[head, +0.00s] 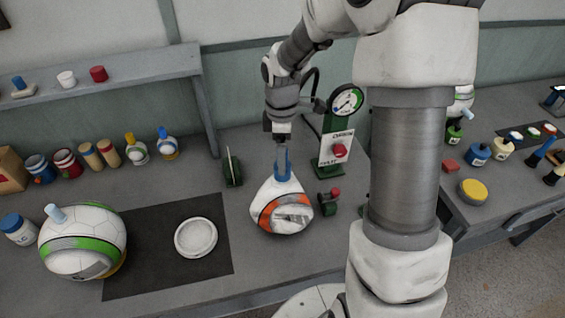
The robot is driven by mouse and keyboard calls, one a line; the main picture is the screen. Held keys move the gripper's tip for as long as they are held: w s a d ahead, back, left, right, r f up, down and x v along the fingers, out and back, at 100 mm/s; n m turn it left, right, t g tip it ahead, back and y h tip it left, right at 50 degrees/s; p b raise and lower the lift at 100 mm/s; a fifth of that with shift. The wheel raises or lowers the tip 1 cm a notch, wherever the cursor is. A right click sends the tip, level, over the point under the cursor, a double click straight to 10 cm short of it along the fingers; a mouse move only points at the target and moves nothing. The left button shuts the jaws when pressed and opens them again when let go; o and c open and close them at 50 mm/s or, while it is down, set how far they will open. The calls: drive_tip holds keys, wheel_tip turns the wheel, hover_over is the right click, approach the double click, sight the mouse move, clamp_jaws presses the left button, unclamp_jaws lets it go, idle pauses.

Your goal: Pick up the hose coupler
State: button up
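My gripper (282,141) points straight down over the bench, above a white and orange rounded object (267,211) with a pointed top. A dark hose (313,82) curves behind my wrist, near the green gauge stand (333,150). No part is clearly recognisable as the hose coupler.
A small green block with a red knob (329,201) stands right of the orange object. A green upright piece (232,168) stands to its left. A white round dish (196,237) lies on the dark mat (150,275). Several bottles and jars line the back left.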

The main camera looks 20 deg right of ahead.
sight(286, 177)
drive_tip(key=shift+s+d+f+p, duration=0.1)
drive_tip(key=shift+f+p, duration=0.25)
drive_tip(key=shift+f, duration=2)
clamp_jaws()
drive_tip(key=shift+r, duration=0.15)
